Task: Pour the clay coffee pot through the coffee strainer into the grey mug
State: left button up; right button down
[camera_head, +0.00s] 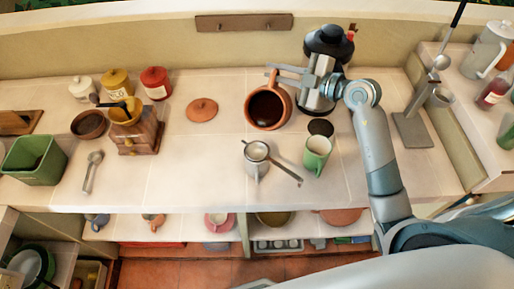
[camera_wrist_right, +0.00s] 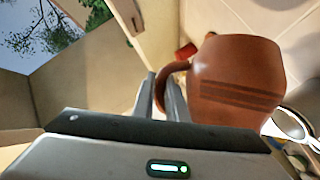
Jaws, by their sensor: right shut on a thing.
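The clay coffee pot (camera_head: 284,119) is brown-red, open at the top, with dark liquid inside. My right gripper (camera_head: 275,75) is shut on its handle, at the back of the pot. The right wrist view shows the pot (camera_wrist_right: 236,85) upright or nearly so, with the fingers (camera_wrist_right: 168,95) at the handle. I cannot tell whether its base touches the counter. The coffee strainer (camera_head: 256,150) lies over the mouth of the grey mug (camera_head: 257,170), in front of the pot, its dark handle pointing right. The strainer hides the mug's inside. My left gripper is not in view.
A green mug (camera_head: 316,155) stands right of the strainer, with a dark round lid (camera_head: 320,127) behind it. A clay lid (camera_head: 202,110) lies left of the pot. A coffee machine (camera_head: 328,45) stands behind my gripper. The counter left of the grey mug is clear.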

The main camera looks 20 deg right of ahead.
jog(key=shift+s+a+r, duration=0.1)
jog(key=shift+s+r, duration=0.05)
jog(key=shift+r, duration=0.1)
jog(key=shift+b, duration=0.5)
jog(key=shift+s+t, duration=0.1)
jog(key=shift+t, duration=0.2)
jog(key=shift+b, duration=0.35)
jog(key=shift+s+a+r+n, duration=0.1)
jog(key=shift+a+n, duration=0.05)
jog(key=shift+n, duration=0.15)
jog(key=shift+b, duration=0.3)
dwell(0.3)
jog(key=shift+s+b, duration=0.1)
jog(key=shift+b, duration=0.25)
